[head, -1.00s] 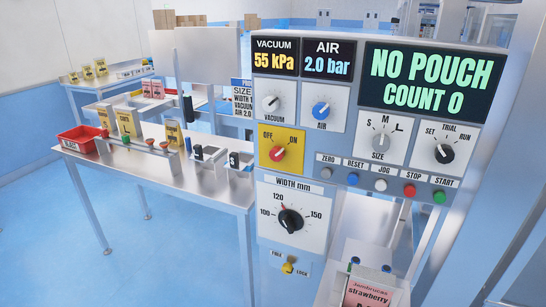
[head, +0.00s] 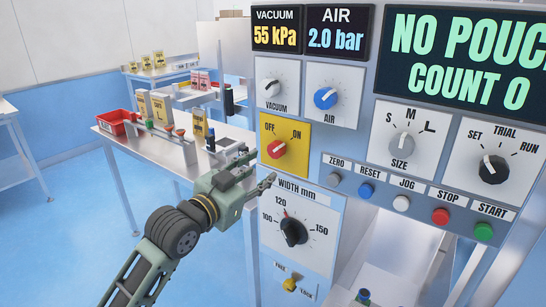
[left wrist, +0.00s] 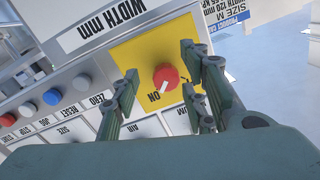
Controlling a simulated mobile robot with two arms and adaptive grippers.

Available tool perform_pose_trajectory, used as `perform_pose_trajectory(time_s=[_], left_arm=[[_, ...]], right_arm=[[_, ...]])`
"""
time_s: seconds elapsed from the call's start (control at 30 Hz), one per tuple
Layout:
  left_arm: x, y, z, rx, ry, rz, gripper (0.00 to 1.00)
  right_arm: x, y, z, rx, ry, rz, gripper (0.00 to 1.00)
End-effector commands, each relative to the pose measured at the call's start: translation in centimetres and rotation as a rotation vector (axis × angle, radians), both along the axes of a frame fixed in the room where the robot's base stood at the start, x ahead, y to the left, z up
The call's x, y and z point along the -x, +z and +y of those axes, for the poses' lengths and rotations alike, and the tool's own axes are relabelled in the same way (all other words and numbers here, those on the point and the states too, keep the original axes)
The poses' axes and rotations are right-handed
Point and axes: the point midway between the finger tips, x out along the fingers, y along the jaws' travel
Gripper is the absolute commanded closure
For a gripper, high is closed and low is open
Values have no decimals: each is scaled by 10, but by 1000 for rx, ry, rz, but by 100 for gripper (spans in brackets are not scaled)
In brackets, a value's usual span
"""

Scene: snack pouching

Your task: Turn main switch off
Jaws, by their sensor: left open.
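The main switch (head: 277,149) is a red round knob on a yellow plate (head: 299,136) marked OFF and ON. Its white pointer aims up and right, toward ON. In the left wrist view the red knob (left wrist: 165,77) shows between my spread fingers, its pointer toward the ON label. My left gripper (head: 258,171) is open and empty, in front of and just below left of the knob in the head view. I see no finger clearly touching the knob. My right gripper is out of view.
Vacuum (head: 270,88) and air (head: 325,97) knobs sit above the switch. The width dial (head: 293,231) is below it, with a row of buttons to the lower right. A metal table (head: 150,143) with pouches and a red bin (head: 117,121) stands behind to the left.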

Motion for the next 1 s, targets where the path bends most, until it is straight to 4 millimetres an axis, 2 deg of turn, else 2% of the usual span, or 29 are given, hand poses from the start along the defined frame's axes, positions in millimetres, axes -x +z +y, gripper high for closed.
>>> perform_pose_trajectory(time_s=[0.07,0.17,0.43,0.6,0.8,1.0], left_arm=[[9,18,-7,-7,-23,-35,60],[8,26,-12,-7,-34,-46,60],[-24,27,-34,-5,-32,-44,60],[-42,26,-47,-5,-32,-43,60],[-51,25,-53,-6,-31,-45,60],[-52,24,-53,-6,-31,-45,60]], right_arm=[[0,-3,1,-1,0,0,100],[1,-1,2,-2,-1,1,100],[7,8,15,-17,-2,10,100],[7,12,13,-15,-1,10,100],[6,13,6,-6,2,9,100],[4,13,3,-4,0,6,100]])
